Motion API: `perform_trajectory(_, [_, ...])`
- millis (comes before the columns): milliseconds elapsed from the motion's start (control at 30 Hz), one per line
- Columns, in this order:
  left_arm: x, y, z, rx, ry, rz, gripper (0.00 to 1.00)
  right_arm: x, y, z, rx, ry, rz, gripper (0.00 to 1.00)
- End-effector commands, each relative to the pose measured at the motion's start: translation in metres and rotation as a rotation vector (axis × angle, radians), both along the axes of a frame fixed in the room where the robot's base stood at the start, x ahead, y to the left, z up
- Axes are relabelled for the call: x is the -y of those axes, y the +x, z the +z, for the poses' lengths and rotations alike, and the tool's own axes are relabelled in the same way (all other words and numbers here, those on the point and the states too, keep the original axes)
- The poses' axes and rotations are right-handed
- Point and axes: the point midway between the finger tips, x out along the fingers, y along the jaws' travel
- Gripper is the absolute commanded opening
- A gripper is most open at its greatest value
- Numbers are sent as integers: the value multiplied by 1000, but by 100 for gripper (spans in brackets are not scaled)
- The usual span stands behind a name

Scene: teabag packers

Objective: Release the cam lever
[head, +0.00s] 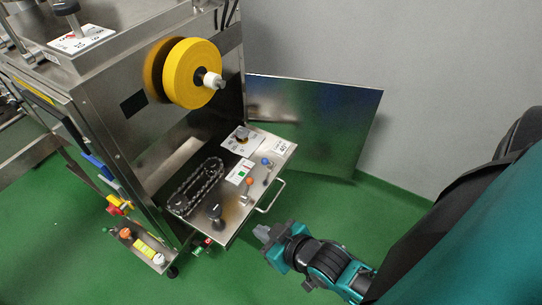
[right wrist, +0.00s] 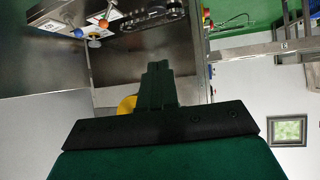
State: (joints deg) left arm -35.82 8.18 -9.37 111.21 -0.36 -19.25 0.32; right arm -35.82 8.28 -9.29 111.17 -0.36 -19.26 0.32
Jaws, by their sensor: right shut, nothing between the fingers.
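A steel panel (head: 225,215) on the machine's side carries several controls. I cannot tell which one is the cam lever. My right gripper (head: 266,236) is shut and empty, in front of the panel's lower right side and apart from it. In the right wrist view its fingers (right wrist: 158,85) are together; the orange knob (right wrist: 103,22) and blue knob (right wrist: 78,33) show at upper left. My left gripper is not in view.
A handle (head: 272,197) sticks out from the panel's right edge. A chain loop (head: 196,187) lies on the panel's left. A yellow roll (head: 192,73) stands above. A steel door (head: 315,125) stands open behind. Green floor (head: 325,210) is clear to the right.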

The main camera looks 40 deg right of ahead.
Motion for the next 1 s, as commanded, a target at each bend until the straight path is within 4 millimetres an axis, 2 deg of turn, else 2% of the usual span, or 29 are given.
perform_trajectory(267, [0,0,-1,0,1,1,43,-1,-1,-3,-2,-1,3,0])
perform_trajectory(367, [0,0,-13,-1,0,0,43,4,6,-17,28,-46,22,0])
perform_trajectory(467, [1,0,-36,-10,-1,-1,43,18,25,-46,109,-164,67,0])
perform_trajectory(500, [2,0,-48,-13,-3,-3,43,26,35,-61,154,-235,93,0])
perform_trajectory(567, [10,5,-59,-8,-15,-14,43,41,53,-84,233,-364,129,0])
perform_trajectory(700, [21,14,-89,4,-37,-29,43,79,93,-135,412,-724,199,0])
perform_trajectory(900, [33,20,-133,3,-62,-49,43,127,134,-188,582,-1265,216,0])
perform_trajectory(1000, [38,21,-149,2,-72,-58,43,145,145,-206,615,-1497,197,0])
